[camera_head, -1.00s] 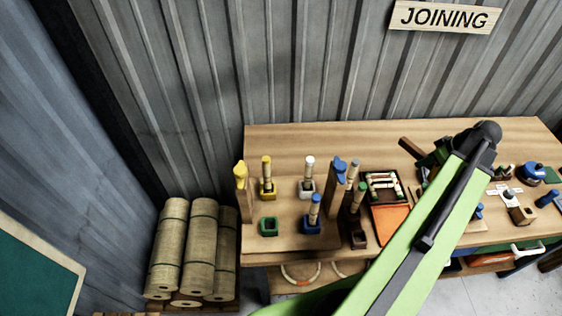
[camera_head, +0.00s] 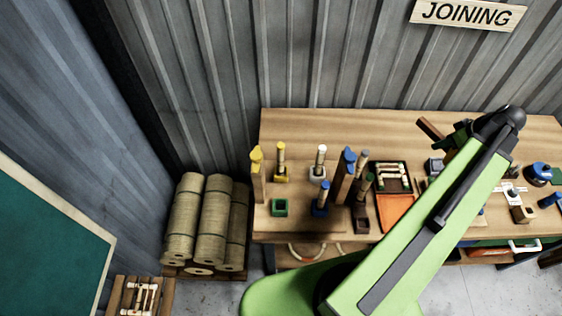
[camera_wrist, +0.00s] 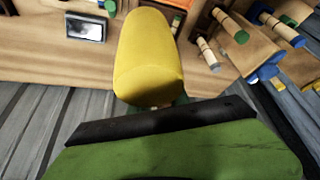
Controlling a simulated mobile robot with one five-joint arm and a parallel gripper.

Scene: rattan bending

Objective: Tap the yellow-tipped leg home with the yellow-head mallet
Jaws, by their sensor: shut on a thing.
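The yellow-tipped leg (camera_head: 281,152) stands upright in a yellow socket (camera_head: 281,178) at the bench's left part. In the wrist view, a large yellow mallet head (camera_wrist: 148,55) fills the upper middle, just beyond the black and green edge of my gripper. My gripper (camera_head: 462,140) is shut on the mallet, right of the leg and well apart from it. A brown stick (camera_head: 429,128), apparently the mallet's handle, juts up and left from the gripper. The head view does not show the yellow mallet head. The fingertips are mostly hidden.
Rolls (camera_head: 215,215) stand left of the bench.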

